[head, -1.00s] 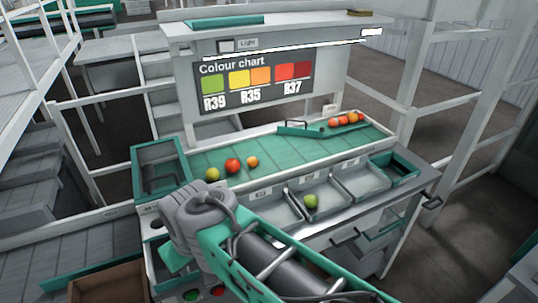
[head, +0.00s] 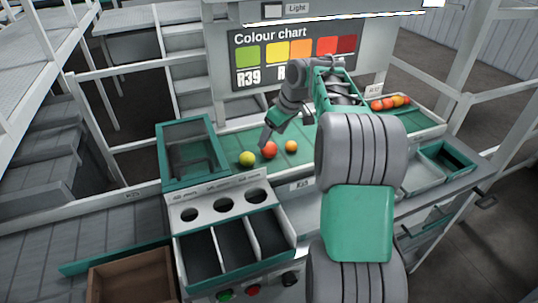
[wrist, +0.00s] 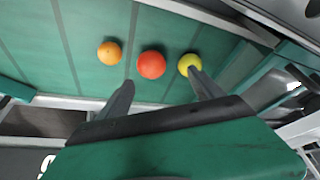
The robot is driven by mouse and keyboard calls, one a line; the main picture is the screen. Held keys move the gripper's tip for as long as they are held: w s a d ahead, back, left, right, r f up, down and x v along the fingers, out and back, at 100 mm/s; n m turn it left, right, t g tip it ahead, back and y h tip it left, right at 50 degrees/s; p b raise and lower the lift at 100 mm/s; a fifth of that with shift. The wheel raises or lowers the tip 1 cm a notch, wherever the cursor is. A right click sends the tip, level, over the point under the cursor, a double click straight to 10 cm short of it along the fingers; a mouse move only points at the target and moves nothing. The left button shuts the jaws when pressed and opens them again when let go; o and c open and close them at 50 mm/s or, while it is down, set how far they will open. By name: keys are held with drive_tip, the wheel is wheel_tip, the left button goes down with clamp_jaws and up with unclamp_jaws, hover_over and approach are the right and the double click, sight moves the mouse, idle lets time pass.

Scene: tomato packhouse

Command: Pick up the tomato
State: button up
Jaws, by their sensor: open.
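Three tomatoes lie in a row on the green belt: a yellow-green one (head: 247,158), a red one (head: 269,150) and an orange one (head: 291,146). My gripper (head: 267,138) is open and points down over the row, at the red tomato. In the wrist view the red tomato (wrist: 151,64) is just beyond the gap between my fingertips (wrist: 160,79). The right fingertip there overlaps the edge of the yellow-green tomato (wrist: 189,62); I cannot tell if they touch. The orange tomato (wrist: 109,53) is beyond the left finger. Nothing is held.
More red and orange tomatoes (head: 390,103) sit at the belt's right end. A green-framed box (head: 187,128) stands at its left end. In front are a panel with round holes (head: 222,205), dark compartments and a brown crate (head: 130,278). A colour chart (head: 262,58) stands behind.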

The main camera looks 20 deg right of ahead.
sight(271, 145)
drive_tip(key=x, duration=0.3)
drive_tip(key=d+x, duration=0.1)
drive_tip(key=x, duration=0.4)
drive_tip(key=shift+w+d+f+p, duration=0.3)
drive_tip(key=shift+f+p, duration=0.05)
drive_tip(key=shift+f, duration=0.05)
drive_tip(key=c, duration=1)
